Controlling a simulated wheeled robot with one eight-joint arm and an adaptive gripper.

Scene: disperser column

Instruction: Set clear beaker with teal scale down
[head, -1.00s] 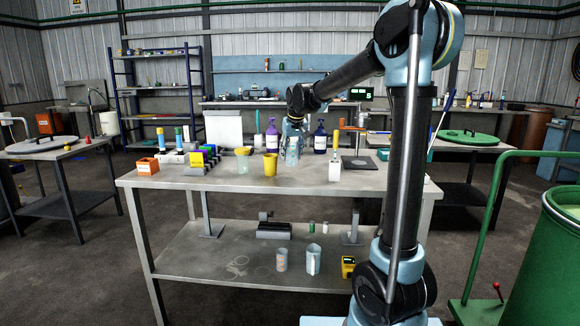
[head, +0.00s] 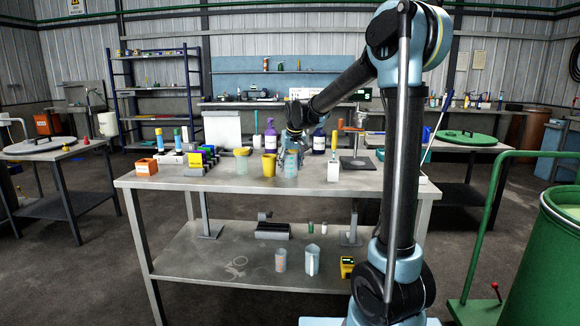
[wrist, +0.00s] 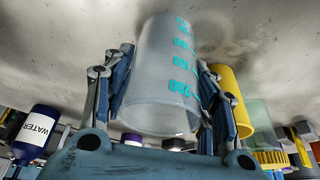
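The clear beaker with teal scale (head: 291,164) is at the middle of the table, just right of the yellow cup (head: 269,167). In the wrist view the beaker (wrist: 165,75) is between the two fingers of my gripper (wrist: 163,90), with its teal marks facing partly right. Both finger pads appear to touch its sides, so my gripper looks shut on it. In the head view my gripper (head: 291,150) is low over the table and partly behind the beaker. The beaker's base is at or very near the tabletop; I cannot tell whether it touches.
The yellow cup (wrist: 230,95) is close beside the right finger. A beaker with a yellow top (head: 242,163) stands further left. The front of the table (head: 230,184) is clear.

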